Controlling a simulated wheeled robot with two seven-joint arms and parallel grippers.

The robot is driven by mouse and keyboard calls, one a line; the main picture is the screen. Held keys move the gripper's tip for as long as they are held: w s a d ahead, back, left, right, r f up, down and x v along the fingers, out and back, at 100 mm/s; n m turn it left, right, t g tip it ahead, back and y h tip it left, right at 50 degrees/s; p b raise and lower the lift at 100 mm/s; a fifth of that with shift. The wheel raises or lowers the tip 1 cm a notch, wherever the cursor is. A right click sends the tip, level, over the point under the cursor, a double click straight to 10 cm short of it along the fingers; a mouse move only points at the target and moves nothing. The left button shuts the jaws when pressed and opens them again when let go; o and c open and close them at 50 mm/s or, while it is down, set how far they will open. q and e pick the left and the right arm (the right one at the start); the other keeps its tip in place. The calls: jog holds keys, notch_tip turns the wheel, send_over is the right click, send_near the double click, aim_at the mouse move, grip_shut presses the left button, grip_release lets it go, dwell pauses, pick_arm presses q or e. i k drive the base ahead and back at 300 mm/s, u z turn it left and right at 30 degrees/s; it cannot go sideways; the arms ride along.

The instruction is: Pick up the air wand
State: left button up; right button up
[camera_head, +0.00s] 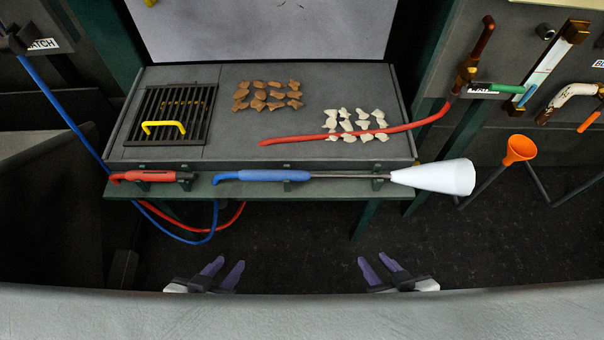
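A wand with a blue handle (262,175), a dark thin tube and a wide white cone (436,177) lies level along the front of the workbench, on small dark holders. A red-handled tool (152,176) lies to its left on the same front ledge. I cannot tell for certain which one is the air wand. My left gripper (231,261) is open and empty, below and in front of the bench. My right gripper (371,257) is open and empty, further right at similar height. Both are apart from the wands.
The grey bench (220,140) carries a black grate (170,115) with a yellow handle, brown pieces (267,95), white pieces (355,124) and a red hose (345,134). A blue hose (65,110) runs at left. An orange funnel (520,149) stands right. Dark floor (300,235) is clear before the bench.

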aim_at(244, 175)
jog(key=z, duration=1.25)
jog(key=k, duration=1.25)
jog(key=u, duration=1.1)
jog(key=i, duration=1.2)
jog(key=u, duration=0.1)
